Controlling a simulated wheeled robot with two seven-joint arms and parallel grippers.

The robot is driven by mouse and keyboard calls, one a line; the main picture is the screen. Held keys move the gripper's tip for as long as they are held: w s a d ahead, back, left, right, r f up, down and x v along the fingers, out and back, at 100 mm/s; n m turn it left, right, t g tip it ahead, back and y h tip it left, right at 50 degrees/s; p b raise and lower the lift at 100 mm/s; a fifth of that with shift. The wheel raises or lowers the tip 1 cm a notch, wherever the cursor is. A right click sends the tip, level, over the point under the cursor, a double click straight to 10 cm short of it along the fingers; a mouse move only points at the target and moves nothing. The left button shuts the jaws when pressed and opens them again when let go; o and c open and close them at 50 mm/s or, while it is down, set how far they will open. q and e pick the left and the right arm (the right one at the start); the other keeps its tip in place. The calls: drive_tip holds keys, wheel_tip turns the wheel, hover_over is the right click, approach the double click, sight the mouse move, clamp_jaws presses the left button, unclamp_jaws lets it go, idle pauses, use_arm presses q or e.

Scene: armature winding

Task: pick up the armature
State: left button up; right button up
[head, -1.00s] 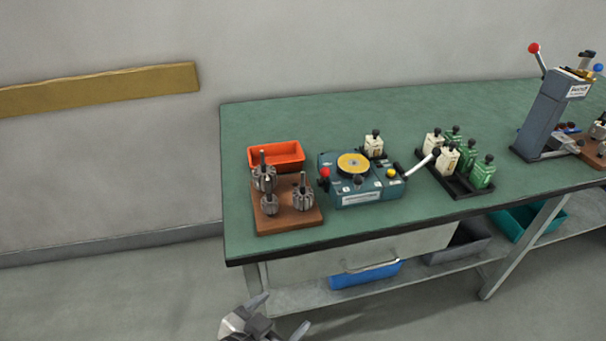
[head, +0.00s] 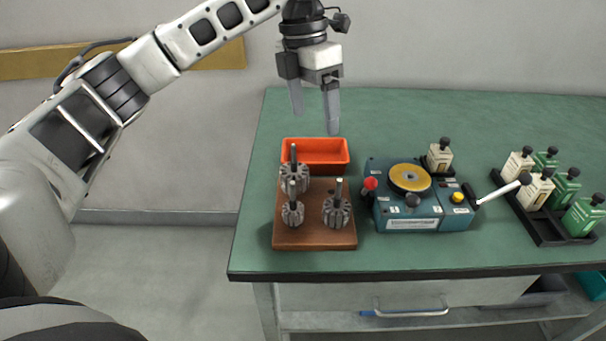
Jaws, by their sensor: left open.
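Three grey slotted armatures with upright shafts stand on a brown wooden board at the left of the green bench: a back one (head: 295,177), a front left one (head: 292,212) and a front right one (head: 337,211). The board (head: 315,240) lies near the bench's front edge. My left gripper (head: 316,123) points down with its two fingers apart, empty, above and behind the armatures, in line with the orange tray in the picture. My right gripper does not show.
The orange tray (head: 335,158) sits right behind the board. A teal winding device (head: 408,212) with a yellow disc stands right of the board. A black rack (head: 545,232) holds several white and green bottles further right. The bench (head: 400,125) is clear at the back.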

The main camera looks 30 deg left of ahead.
use_arm(q)
wheel_tip(320, 180, up, 2)
drive_tip(key=y, duration=0.2)
hover_over(294, 170)
drive_tip(key=shift+n, duration=0.5)
drive_tip(key=f+b, duration=0.1)
drive_tip(key=f, duration=0.5)
drive_tip(key=f+b, duration=0.1)
drive_tip(key=f, duration=0.2)
drive_tip(key=shift+w+a+f+b, duration=0.2)
drive_tip(key=shift+a+f+b, duration=0.05)
drive_tip(key=shift+f+b, duration=0.05)
drive_tip(key=shift+d+f, duration=0.1)
drive_tip(key=shift+f, duration=2.7)
drive_tip(key=c, duration=1.3)
